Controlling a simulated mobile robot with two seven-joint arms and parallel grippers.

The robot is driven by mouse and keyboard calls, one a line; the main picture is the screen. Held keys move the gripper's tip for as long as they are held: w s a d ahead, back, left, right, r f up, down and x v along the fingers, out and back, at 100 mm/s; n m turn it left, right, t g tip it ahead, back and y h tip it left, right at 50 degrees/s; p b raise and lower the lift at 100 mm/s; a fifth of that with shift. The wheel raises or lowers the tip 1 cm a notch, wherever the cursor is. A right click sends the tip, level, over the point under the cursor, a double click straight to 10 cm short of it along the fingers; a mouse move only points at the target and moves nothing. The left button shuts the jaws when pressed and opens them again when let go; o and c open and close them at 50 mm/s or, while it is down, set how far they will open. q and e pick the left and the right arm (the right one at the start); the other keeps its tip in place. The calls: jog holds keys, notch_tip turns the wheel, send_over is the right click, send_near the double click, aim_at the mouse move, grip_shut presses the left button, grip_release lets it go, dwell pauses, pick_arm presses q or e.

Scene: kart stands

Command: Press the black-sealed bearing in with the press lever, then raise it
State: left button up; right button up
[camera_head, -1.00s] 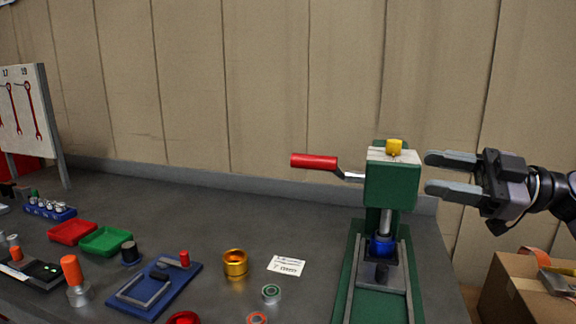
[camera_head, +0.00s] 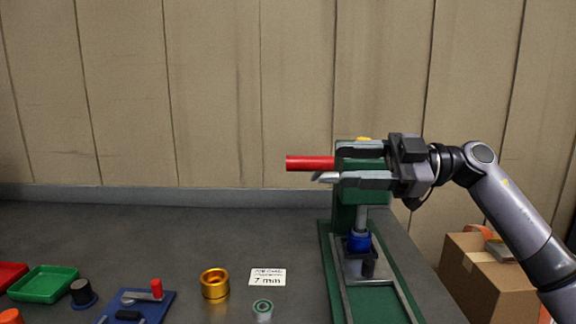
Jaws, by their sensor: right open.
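The green arbor press (camera_head: 342,215) stands on the right part of the bench. Its press lever has a red handle (camera_head: 308,163) that points left and lies about level. My right gripper (camera_head: 330,164) is open in front of the press head, its fingers pointing left, one above and one below the height of the handle. I cannot tell whether they touch it. Under the ram (camera_head: 361,217) a blue part (camera_head: 358,241) sits on the press bed. I cannot make out a black-sealed bearing there. My left gripper is not in view.
A gold ring-shaped part (camera_head: 214,286), a white job card (camera_head: 267,277) and a green-sealed bearing (camera_head: 263,308) lie left of the press. A green tray (camera_head: 45,284) and a blue fixture (camera_head: 135,308) are farther left. A cardboard box (camera_head: 480,275) stands at the right.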

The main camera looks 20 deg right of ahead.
aim_at(320, 166)
jog(key=shift+p+x, duration=0.45)
jog(key=shift+x, duration=3.25)
jog(key=shift+f, duration=0.1)
grip_shut()
jog(key=shift+f, duration=0.1)
